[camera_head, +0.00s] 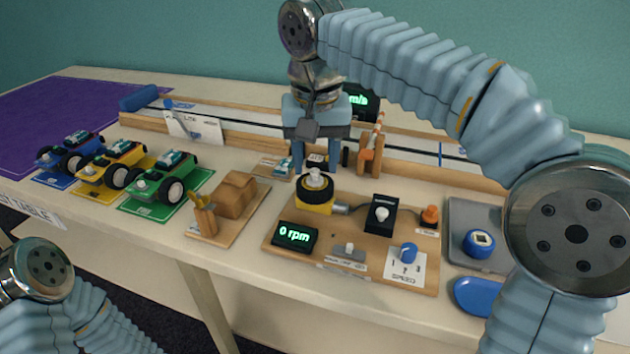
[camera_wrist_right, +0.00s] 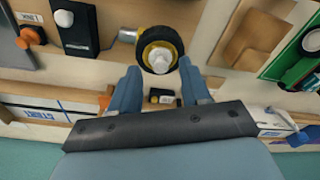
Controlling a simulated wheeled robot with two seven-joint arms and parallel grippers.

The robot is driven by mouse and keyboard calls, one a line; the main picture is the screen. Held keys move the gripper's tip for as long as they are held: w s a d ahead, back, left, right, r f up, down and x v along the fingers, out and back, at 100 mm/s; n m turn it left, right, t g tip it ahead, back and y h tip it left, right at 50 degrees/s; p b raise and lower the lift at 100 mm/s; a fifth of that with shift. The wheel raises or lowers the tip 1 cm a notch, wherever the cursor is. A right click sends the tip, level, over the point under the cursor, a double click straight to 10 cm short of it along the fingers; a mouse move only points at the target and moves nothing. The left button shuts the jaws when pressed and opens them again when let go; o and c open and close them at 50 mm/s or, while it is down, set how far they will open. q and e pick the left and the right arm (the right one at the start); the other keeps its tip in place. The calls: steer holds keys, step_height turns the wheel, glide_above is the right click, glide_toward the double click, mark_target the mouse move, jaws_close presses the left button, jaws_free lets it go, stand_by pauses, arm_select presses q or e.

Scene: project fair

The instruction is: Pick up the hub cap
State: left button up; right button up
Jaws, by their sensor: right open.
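The hub cap appears to be the white knobbed piece (camera_head: 316,180) on top of a black tyre (camera_head: 316,193) with a yellow base, on the wooden test board. In the right wrist view the white piece (camera_wrist_right: 160,57) sits at the middle of the yellow-rimmed wheel (camera_wrist_right: 168,40). My right gripper (camera_head: 316,167) points down just behind the wheel, its two fingers apart and empty. In the right wrist view the gripper (camera_wrist_right: 160,75) has its fingertips near the wheel's edge, not closed on it. Only part of my left arm shows at bottom left; its gripper is out of view.
The board (camera_head: 275,240) also carries an rpm display (camera_head: 295,235), a black switch box (camera_head: 381,214), an orange knob (camera_head: 430,215) and a blue speed dial (camera_head: 408,252). A wooden block (camera_head: 236,194) and toy cars (camera_head: 160,185) stand left. A grey tray (camera_head: 465,213) is right.

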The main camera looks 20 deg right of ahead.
steer(key=shift+w+f, duration=0.1)
steer(key=shift+f, duration=0.65)
jaws_close()
